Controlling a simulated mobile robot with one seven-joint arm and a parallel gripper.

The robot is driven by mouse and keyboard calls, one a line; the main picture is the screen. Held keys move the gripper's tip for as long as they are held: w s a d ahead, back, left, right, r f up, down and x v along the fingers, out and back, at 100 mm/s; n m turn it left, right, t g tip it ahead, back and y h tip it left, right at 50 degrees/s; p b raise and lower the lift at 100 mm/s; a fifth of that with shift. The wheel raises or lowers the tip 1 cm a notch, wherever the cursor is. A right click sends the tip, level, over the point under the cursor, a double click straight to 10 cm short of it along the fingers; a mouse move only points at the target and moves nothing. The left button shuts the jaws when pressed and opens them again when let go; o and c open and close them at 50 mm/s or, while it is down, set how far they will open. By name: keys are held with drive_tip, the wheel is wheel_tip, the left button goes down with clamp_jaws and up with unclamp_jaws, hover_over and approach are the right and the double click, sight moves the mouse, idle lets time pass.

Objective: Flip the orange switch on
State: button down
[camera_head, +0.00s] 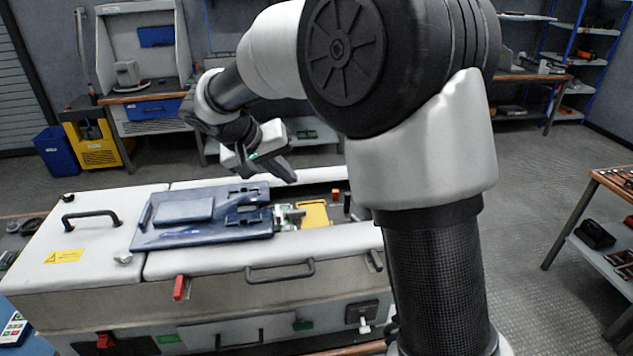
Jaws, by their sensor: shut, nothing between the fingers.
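My gripper (287,174) hangs at the end of my arm above the white cabinet (205,262). Its fingers are shut and empty, pointing down to the right over the cabinet's open bay. A small orange-red part (335,194) stands in that bay, right of and below my fingertips in the picture. It looks like the orange switch, but it is too small to tell which way it is set. A gap shows between it and my gripper. A yellow block (313,213) lies just left of it.
A dark blue panel (205,214) lies on the cabinet top, left of the bay. A black handle (92,217) and a front handle (280,272) stick out. A red lever (180,288) is on the front edge. A tool table (612,185) stands at right, with clear floor between.

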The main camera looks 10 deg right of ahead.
sight(337, 192)
drive_tip(key=shift+d, duration=0.1)
drive_tip(key=x, duration=0.9)
drive_tip(key=shift+w+d+f, duration=0.1)
drive_tip(key=shift+d+f, duration=0.1)
drive_tip(key=shift+f, duration=0.15)
drive_tip(key=d, duration=0.3)
drive_tip(key=shift+d+p, duration=0.2)
drive_tip(key=shift+p, duration=0.1)
drive_tip(key=shift+d, duration=0.3)
drive_tip(key=shift+d+f+b, duration=0.15)
drive_tip(key=shift+d+b, duration=0.15)
drive_tip(key=shift+d, duration=0.1)
drive_tip(key=shift+d+b, duration=0.65)
drive_tip(key=shift+d, duration=0.55)
